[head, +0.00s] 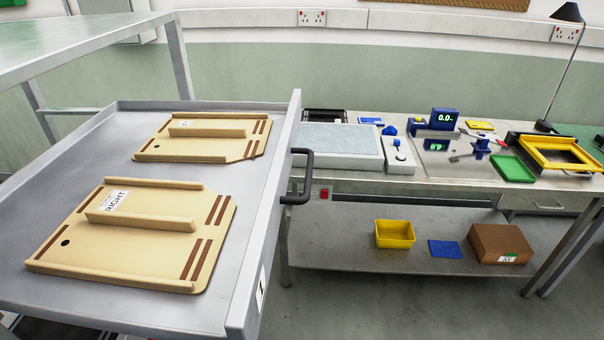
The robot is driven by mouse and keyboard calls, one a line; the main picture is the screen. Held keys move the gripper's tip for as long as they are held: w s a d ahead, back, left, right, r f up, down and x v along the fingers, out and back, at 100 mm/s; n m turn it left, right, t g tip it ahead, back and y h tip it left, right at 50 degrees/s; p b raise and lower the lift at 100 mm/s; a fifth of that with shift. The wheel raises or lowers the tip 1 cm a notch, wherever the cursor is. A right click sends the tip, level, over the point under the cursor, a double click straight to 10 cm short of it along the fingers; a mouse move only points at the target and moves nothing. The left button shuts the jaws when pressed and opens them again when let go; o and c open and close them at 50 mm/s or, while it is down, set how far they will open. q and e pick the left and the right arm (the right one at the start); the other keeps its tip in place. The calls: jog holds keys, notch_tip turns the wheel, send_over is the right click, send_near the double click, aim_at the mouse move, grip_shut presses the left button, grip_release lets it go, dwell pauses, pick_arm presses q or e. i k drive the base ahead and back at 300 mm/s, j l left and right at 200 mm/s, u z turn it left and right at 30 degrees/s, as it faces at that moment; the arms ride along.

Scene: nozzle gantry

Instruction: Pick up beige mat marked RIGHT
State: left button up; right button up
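The beige mat marked RIGHT (150,256) lies flat in the near part of an open grey metal drawer or tray (256,160) at the left. The two mats are apart. Neither of my grippers shows in the head view.
The tray has raised edges and a black handle (302,176) on its right side. A grey table frame (90,40) stands behind it. At the right, a workbench (420,178) holds a blue display device (437,120), a green tray (512,169) and a yellow frame (550,146). Its lower shelf carries a yellow bin (395,235).

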aim_at(160, 235)
jog(key=u, duration=1.25)
jog(key=l+u, duration=0.5)
jog(key=l, duration=1.25)
